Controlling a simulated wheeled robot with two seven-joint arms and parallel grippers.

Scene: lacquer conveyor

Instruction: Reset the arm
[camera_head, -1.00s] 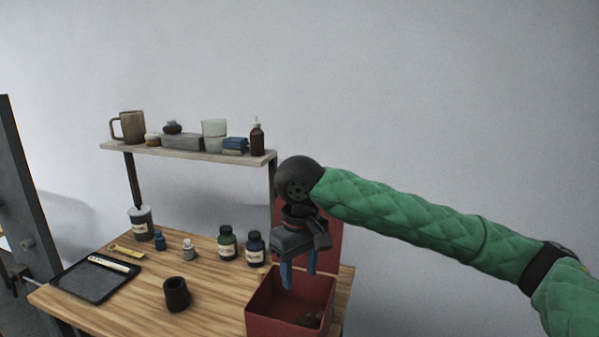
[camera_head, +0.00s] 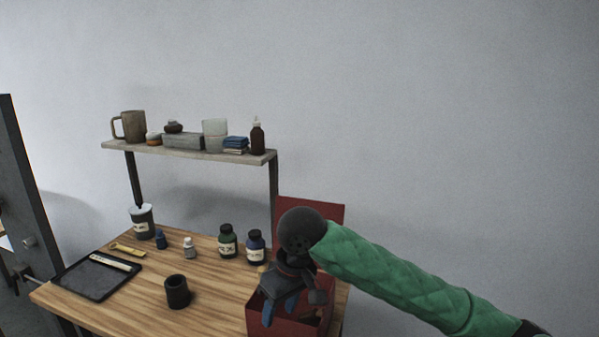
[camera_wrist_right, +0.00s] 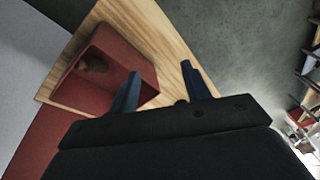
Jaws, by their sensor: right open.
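My right gripper (camera_head: 279,311) is over the red box (camera_head: 265,325) at the table's right front in the head view. Its blue fingers are apart with nothing between them. The right wrist view shows the open fingers (camera_wrist_right: 165,92) with the red box (camera_wrist_right: 75,88) beyond them, to the left. A brown object (camera_wrist_right: 95,64) lies inside the box. My right arm, in a green quilted sleeve, comes in from the lower right. My left gripper is not in view.
On the wooden table (camera_head: 130,300) stand a dark cup (camera_head: 177,292), several bottles, and a black tray (camera_head: 85,283). A shelf (camera_head: 190,153) behind holds a mug (camera_head: 130,126) and small containers. The box's red lid (camera_head: 325,212) stands upright. Air above the table's left half is clear.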

